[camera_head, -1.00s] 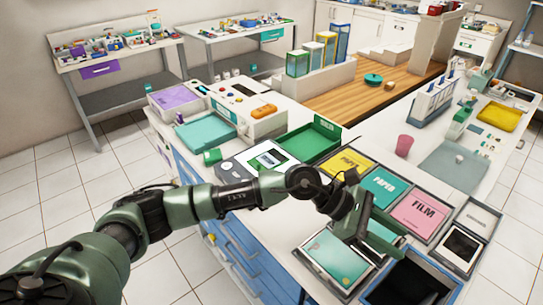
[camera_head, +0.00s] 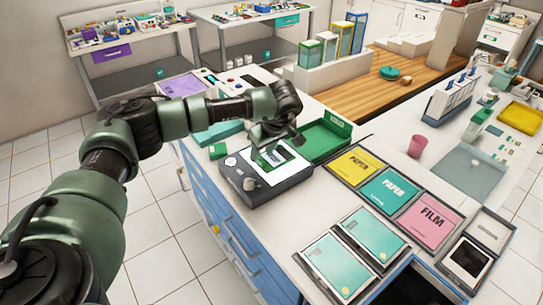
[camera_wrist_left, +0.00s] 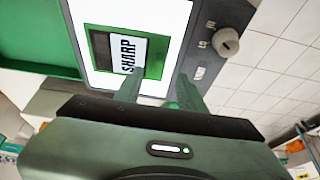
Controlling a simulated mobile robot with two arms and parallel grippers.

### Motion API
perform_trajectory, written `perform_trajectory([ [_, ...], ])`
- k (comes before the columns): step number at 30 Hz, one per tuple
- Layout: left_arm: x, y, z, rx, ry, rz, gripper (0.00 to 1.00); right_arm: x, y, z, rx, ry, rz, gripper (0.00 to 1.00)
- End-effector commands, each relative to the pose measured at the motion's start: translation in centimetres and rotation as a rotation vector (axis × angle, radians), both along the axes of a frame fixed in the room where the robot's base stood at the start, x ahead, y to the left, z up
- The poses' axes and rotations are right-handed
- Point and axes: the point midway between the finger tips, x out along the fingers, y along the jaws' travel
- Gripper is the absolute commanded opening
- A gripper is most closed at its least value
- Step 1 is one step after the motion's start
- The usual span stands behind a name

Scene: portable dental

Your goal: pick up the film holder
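A small green-framed piece with a dark strip and a white label reading "SHARP" (camera_wrist_left: 128,52) lies on a lit white panel. I take it to be the film holder. The panel belongs to a dark light box (camera_head: 265,185) on the counter in the head view. My left gripper (camera_wrist_left: 160,84) is over the box, its two green fingers apart and pointing at the near edge of the piece. I see nothing held between them. In the head view the left gripper (camera_head: 270,148) partly hides the piece. My right gripper is not in view.
A green tray (camera_head: 325,138) stands just behind the light box. Trays labelled PAPER (camera_head: 390,187) and FILM (camera_head: 432,220) lie to the right, with teal packs (camera_head: 337,265) in front. A pink cup (camera_head: 417,146) stands farther back. The counter's left edge is close to the box.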

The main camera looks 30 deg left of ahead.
Motion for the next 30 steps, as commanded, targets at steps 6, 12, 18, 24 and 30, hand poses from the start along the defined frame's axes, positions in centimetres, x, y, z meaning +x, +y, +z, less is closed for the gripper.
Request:
perform_trajectory([
  [6,0.4,0.7,-2.6,-0.001,0.002,0.000,0.40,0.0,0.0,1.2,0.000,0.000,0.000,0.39],
  [12,0.4,0.8,-2.9,-0.002,0.000,0.000,0.40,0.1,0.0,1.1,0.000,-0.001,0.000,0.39],
  [18,0.4,0.8,-2.9,-0.003,-0.001,-0.001,0.04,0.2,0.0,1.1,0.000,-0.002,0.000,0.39],
  [24,0.5,0.8,-2.9,-0.003,-0.001,-0.001,0.00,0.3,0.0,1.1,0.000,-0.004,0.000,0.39],
  [30,0.5,0.8,-2.7,-0.003,-0.001,-0.001,0.00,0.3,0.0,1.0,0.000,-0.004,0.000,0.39],
])
